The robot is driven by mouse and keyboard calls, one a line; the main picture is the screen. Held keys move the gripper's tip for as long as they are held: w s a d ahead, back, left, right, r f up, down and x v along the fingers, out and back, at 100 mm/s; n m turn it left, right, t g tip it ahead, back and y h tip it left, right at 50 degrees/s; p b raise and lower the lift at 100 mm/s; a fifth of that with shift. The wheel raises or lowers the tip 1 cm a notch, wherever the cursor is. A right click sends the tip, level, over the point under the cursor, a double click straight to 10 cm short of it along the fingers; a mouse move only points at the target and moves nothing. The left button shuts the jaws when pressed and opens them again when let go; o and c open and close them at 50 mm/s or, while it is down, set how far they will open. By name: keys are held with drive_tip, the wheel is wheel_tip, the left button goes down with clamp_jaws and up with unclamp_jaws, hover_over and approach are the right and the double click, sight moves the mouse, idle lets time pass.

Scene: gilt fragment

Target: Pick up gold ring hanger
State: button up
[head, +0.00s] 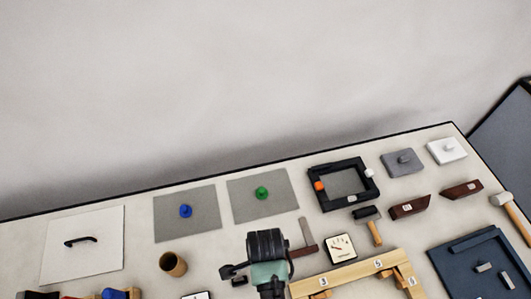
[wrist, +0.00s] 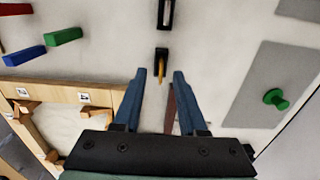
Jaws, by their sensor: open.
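A small gold piece (wrist: 160,70), which looks like the gold ring hanger, sticks out from a small black block (wrist: 162,53) on the table in the wrist view. My gripper (wrist: 160,73) is open, with one blue finger on each side of the gold piece in the picture. Nothing shows between the fingers as held, and I cannot tell the height of the fingertips over the table. In the head view my gripper (head: 265,258) is at the bottom middle.
Grey plates with a blue knob (head: 186,211) and a green knob (head: 262,193) lie behind my gripper. A wooden frame (head: 345,282) and a gauge (head: 340,248) stand to its right. A brown cup (head: 173,265) stands left. Red, green and blue blocks (wrist: 62,36) show in the wrist view.

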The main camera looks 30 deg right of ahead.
drive_tip(key=shift+f, duration=1.15)
clamp_jaws()
